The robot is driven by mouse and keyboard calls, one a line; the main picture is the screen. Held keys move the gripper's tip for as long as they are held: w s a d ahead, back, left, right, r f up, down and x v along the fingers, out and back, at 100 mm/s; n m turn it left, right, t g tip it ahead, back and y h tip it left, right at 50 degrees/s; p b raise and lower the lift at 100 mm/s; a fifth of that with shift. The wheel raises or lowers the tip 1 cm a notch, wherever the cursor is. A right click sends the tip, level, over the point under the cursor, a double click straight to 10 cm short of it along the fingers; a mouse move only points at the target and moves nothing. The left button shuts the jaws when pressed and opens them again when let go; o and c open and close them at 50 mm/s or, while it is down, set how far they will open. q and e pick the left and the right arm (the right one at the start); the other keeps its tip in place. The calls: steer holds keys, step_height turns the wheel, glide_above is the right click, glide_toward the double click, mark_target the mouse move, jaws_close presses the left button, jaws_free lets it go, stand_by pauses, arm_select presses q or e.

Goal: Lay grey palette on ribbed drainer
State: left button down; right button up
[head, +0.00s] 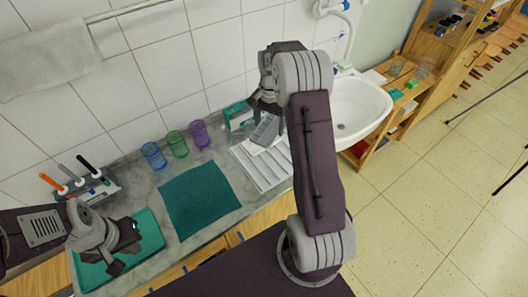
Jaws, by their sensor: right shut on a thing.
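The grey palette (266,130) is in my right gripper (262,108), which is shut on it. It hangs tilted over the back part of the ribbed drainer (262,167). I cannot tell whether the palette touches the drainer. The white drainer lies on the counter left of the sink, and my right arm hides its right side. My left gripper (127,252) is low over the teal tray (150,226) at the front left. Its fingers are partly visible, and I cannot tell whether they are open.
Blue (154,156), green (177,144) and purple (199,134) cups stand along the wall. A teal mat (199,199) lies mid-counter. A teal box (238,115) stands behind the drainer. A marker holder (92,187) is at the left, and the sink (358,110) is at the right.

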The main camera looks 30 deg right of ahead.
steer(key=d+f+m+b, duration=0.25)
steer(key=d+m, duration=0.25)
steer(key=d, duration=0.6)
steer(key=p, duration=0.1)
glide_above(280, 163)
step_height(280, 163, down, 7)
steer(key=shift+f, duration=0.1)
step_height(280, 163, down, 4)
steer(key=shift+s+r+p, duration=0.1)
steer(key=shift+p, duration=0.3)
steer(key=shift+d+f, duration=0.1)
steer(key=shift+f, duration=0.1)
steer(key=shift+f, duration=0.1)
steer(key=o, duration=1.4)
